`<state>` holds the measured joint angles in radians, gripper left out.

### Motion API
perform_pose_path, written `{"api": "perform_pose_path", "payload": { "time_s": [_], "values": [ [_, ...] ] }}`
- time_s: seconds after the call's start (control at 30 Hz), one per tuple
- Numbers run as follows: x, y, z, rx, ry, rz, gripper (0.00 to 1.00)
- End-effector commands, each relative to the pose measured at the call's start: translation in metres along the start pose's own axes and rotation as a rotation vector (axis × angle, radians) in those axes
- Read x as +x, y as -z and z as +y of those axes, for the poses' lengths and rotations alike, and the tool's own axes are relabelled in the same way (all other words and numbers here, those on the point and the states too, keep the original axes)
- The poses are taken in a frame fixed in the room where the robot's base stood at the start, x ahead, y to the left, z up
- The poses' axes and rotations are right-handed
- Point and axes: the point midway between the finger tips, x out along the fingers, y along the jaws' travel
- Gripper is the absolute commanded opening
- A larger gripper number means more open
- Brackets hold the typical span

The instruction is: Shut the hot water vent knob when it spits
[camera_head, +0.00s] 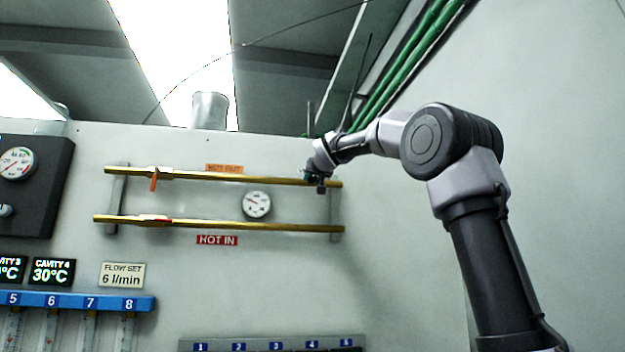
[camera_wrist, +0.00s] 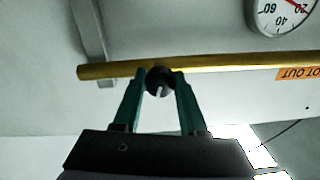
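The vent knob (camera_wrist: 160,80) is a small dark round knob with a pale notch, at the brass hot-out pipe (camera_wrist: 220,63) near its end. My gripper (camera_wrist: 161,76) has its two green fingers on either side of the knob, and they appear to touch it, so it looks shut on the knob. In the head view my gripper (camera_head: 316,178) is at the right end of the upper brass pipe (camera_head: 270,181), and the knob is hard to make out there. No water or spray shows in either view.
A lower brass pipe (camera_head: 270,227) runs above the HOT IN label (camera_head: 217,240). A round gauge (camera_head: 257,204) sits between the pipes. An orange lever (camera_head: 154,180) hangs at the left of the upper pipe. Green hoses (camera_head: 410,60) run overhead. The wall on the right is bare.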

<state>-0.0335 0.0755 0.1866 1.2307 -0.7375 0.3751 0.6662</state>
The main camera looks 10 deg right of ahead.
Motion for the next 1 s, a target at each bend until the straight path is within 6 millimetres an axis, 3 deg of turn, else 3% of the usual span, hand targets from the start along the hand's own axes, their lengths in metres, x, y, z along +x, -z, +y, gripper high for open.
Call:
{"api": "perform_pose_path", "payload": {
  "time_s": [0.17, 0.5, 0.8, 0.83, 0.9, 1.0],
  "values": [
    [-0.0001, -0.0002, -0.0009, -0.053, 0.001, -0.002, 0.0],
    [0.0, -0.0007, -0.0005, -0.318, -0.001, -0.01, 0.0],
    [0.0001, -0.0009, -0.0006, -0.332, -0.001, -0.011, 0.0],
    [0.0001, -0.0009, -0.0006, -0.332, -0.001, -0.011, 0.46],
    [0.0001, -0.0008, -0.0006, -0.332, -0.001, -0.01, 0.71],
    [0.0001, -0.0006, -0.0006, -0.331, -0.001, -0.01, 0.71]
  ]
}}
